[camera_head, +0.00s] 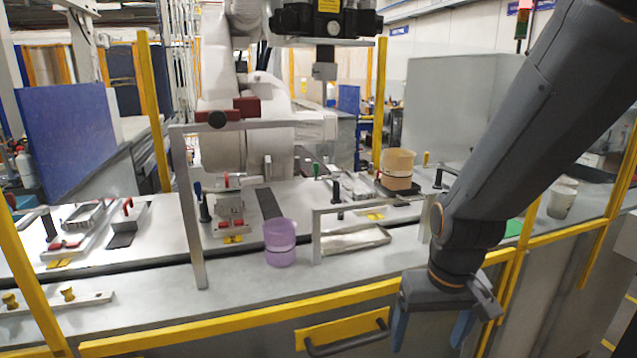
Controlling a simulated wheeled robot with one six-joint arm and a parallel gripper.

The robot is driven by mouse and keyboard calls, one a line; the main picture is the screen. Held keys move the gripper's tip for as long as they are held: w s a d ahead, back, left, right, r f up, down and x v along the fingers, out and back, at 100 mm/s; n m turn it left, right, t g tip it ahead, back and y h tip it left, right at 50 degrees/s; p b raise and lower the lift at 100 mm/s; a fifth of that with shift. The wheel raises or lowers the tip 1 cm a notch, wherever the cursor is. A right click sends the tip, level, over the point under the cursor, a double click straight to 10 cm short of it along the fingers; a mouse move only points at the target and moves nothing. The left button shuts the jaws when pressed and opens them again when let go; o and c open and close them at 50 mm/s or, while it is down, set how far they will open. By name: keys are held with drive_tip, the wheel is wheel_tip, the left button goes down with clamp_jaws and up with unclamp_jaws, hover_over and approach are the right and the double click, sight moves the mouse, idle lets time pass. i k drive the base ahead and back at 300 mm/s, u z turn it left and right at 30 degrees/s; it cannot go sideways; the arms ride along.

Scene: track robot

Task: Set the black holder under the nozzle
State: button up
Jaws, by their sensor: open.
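A low black holder (401,190) sits on the worktop right of centre, with a tan cup (397,168) standing on it. A grey nozzle-like block (325,62) hangs under a black machine head (326,20) at the top centre, high above the worktop. The holder is to the right of the spot below it; the exact depth between them cannot be told. My gripper (432,335) points down at the front, in front of the yellow rail and lower in the picture than the holder. Its blue fingers are apart, with nothing between them.
A yellow rail (240,318) runs along the worktop's front edge. A purple cup (280,242) and a shallow metal tray (355,240) stand near the front. Metal frames (187,215) and several clamps and fixtures crowd the worktop.

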sight(415, 190)
drive_tip(key=u, duration=1.6)
drive_tip(key=k, duration=1.15)
drive_tip(key=z, duration=1.55)
drive_tip(key=i, duration=0.5)
